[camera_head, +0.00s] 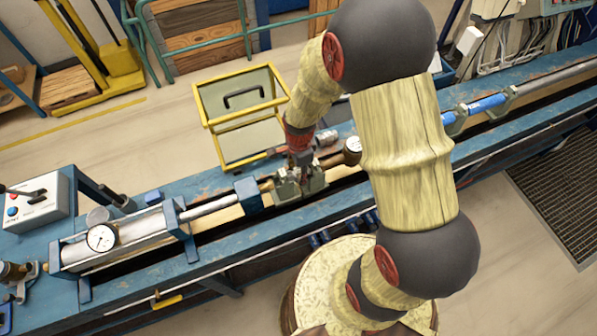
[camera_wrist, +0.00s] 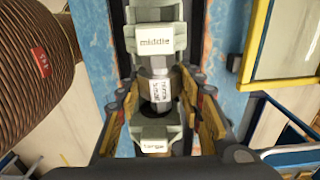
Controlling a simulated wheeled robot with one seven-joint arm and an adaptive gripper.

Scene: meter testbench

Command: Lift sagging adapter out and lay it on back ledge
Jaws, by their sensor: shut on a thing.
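My gripper (camera_head: 299,172) points down at the bench's centre channel, by a grey-green cradle (camera_head: 312,186). In the wrist view its yellow-padded fingers (camera_wrist: 160,112) are shut on the adapter, a grey metal cylinder (camera_wrist: 157,72) with a white label (camera_wrist: 158,91). The adapter lies between a support tagged "middle" (camera_wrist: 154,41) and a nearer tagged support (camera_wrist: 154,146). I cannot tell whether it touches them. In the head view my gripper mostly hides the adapter. The blue back ledge (camera_head: 222,172) runs along the bench's far side.
A metal fitting (camera_head: 326,138) and a round gauge (camera_head: 352,146) are near the back side, close to my gripper. A yellow-framed cart (camera_head: 207,122) stands behind the bench. A cylinder with a dial (camera_head: 102,238) lies to the left. A blue tube (camera_head: 487,104) lies at the right.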

